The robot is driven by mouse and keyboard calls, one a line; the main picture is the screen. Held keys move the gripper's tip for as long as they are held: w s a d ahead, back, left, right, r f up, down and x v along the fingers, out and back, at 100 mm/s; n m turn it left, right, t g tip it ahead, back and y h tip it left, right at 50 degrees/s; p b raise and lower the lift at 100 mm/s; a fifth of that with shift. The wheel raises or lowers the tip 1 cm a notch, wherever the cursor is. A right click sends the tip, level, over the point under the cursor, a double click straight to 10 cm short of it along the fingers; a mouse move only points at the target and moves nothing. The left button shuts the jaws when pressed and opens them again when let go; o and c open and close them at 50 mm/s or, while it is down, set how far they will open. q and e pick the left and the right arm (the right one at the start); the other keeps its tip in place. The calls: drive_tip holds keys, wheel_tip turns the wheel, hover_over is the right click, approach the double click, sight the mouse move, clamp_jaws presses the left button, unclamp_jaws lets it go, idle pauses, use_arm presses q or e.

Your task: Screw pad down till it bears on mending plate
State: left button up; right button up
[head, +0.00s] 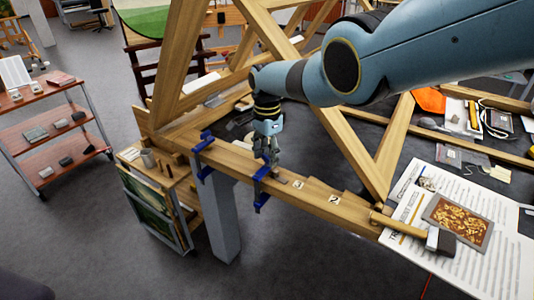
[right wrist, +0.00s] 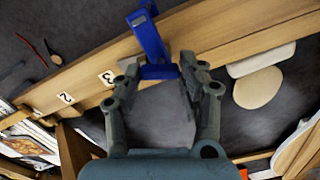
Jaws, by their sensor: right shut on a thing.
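My right gripper (head: 267,160) reaches down to the wooden beam from above. It is shut on the upper part of a blue clamp (head: 261,188), which spans the beam's edge. In the right wrist view the blue clamp (right wrist: 149,38) shows between and beyond the fingertips (right wrist: 158,74). The fingers hide the screw and its pad. A small grey patch (head: 281,178) on the beam beside the clamp may be the mending plate; I cannot tell whether the pad touches it. My left gripper is not in view.
A second blue clamp (head: 203,153) grips the beam (head: 320,204) further left. Numbered labels (head: 334,199) lie on the beam. A hammer (head: 437,241) and printed sheets (head: 480,245) are at the right. Diagonal timbers (head: 345,145) rise close behind my gripper. A cart (head: 50,125) stands left.

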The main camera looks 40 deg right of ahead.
drive_tip(key=m, duration=0.4)
drive_tip(key=shift+m, duration=0.3)
drive_tip(key=m, duration=0.4)
drive_tip(key=shift+m, duration=0.3)
drive_tip(key=m, duration=0.4)
drive_tip(key=shift+m, duration=2.5)
drive_tip(key=o, duration=1.2)
drive_tip(key=shift+c, duration=0.2)
